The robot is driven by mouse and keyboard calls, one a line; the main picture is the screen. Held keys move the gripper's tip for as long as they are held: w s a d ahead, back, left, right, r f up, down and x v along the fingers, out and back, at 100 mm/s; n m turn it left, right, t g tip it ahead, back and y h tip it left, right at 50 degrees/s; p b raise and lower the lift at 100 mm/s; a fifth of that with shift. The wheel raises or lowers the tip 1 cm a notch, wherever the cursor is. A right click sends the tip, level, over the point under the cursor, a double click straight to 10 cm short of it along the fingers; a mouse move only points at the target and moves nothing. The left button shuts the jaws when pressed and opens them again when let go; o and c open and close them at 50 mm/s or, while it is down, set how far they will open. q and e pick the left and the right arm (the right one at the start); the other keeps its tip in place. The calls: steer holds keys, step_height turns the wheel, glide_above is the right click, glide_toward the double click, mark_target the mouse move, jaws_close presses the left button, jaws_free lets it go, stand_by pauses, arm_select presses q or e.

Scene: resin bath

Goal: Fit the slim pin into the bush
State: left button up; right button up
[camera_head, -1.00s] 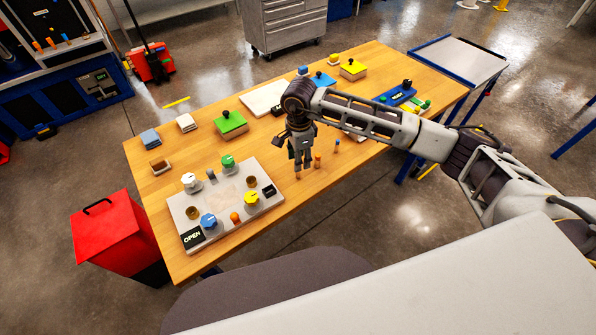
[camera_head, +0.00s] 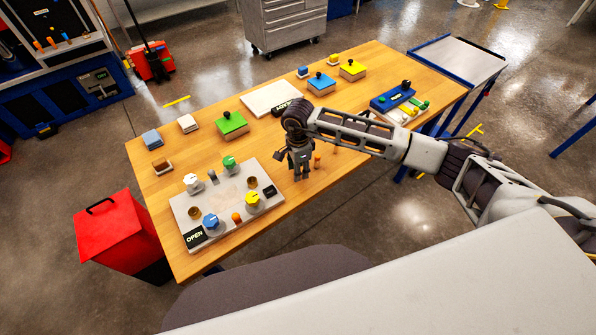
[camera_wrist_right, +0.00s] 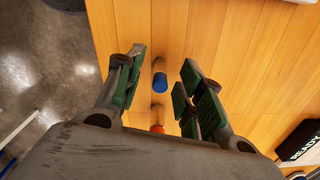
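Several small pins stand on the table near its front edge. An orange pin (camera_head: 317,161) is just right of my right gripper (camera_head: 300,175); an orange pin top (camera_wrist_right: 157,129) also shows low in the wrist view. A blue-topped pin (camera_wrist_right: 160,83) shows between the open fingers in that view, with the table beneath it. I cannot tell which pin is the slim one. My right gripper points down, low over the table, and no pin is visibly clamped. Two bronze bushes stand on the grey panel, one at the left (camera_head: 194,212) and one at the right (camera_head: 252,182). My left gripper is out of view.
The grey panel (camera_head: 222,196) also carries a white knob (camera_head: 190,181), green knob (camera_head: 229,163), blue knob (camera_head: 210,222) and yellow knob (camera_head: 252,200), plus an OPEN sign (camera_head: 194,238). Coloured blocks line the back. A red bin (camera_head: 115,236) stands left of the table.

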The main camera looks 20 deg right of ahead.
stand_by(0.4)
jaws_close()
stand_by(0.4)
steer(key=shift+r+b, duration=1.05)
steer(key=shift+r, duration=3.95)
